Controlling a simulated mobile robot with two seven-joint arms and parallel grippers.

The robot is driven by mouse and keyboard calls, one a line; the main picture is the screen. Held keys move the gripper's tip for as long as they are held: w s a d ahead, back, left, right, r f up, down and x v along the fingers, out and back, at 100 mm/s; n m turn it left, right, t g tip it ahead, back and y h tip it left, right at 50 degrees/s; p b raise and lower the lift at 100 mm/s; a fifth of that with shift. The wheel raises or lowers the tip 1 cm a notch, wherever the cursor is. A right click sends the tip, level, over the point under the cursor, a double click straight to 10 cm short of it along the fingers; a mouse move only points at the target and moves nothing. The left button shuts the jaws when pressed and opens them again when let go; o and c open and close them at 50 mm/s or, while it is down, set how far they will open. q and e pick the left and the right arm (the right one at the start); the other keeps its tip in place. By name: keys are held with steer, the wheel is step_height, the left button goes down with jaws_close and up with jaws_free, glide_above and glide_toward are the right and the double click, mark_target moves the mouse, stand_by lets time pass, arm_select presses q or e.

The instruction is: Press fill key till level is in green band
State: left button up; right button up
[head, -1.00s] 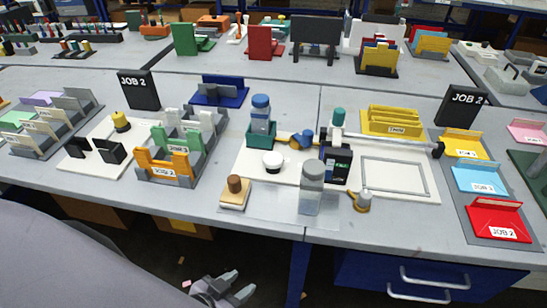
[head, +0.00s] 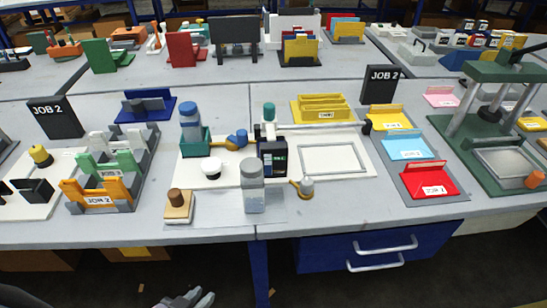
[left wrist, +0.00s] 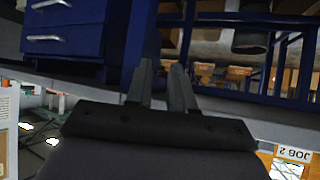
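The pen plotter has a white base (head: 225,172), a black unit with a small screen (head: 272,158) and a framed flat bed (head: 335,158). A white round knob or key (head: 211,168) sits on the base's left part; I cannot tell whether it is the fill key. A clear jar with a grey cap (head: 253,188) stands in front. No level or green band can be made out. My left gripper (head: 199,298) is low, below the bench's front edge and apart from everything. In the left wrist view its fingers (left wrist: 162,82) are apart and empty. My right gripper is out of view.
A blue-capped bottle (head: 190,122) stands in a green holder. A wooden block with a brown knob (head: 178,206) and a small grey-and-yellow item (head: 304,188) lie near the front. Coloured trays (head: 430,182) are at right. Blue drawers (head: 380,246) hang under the bench.

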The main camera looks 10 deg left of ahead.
arm_select(q)
jaws_close()
stand_by(1.5)
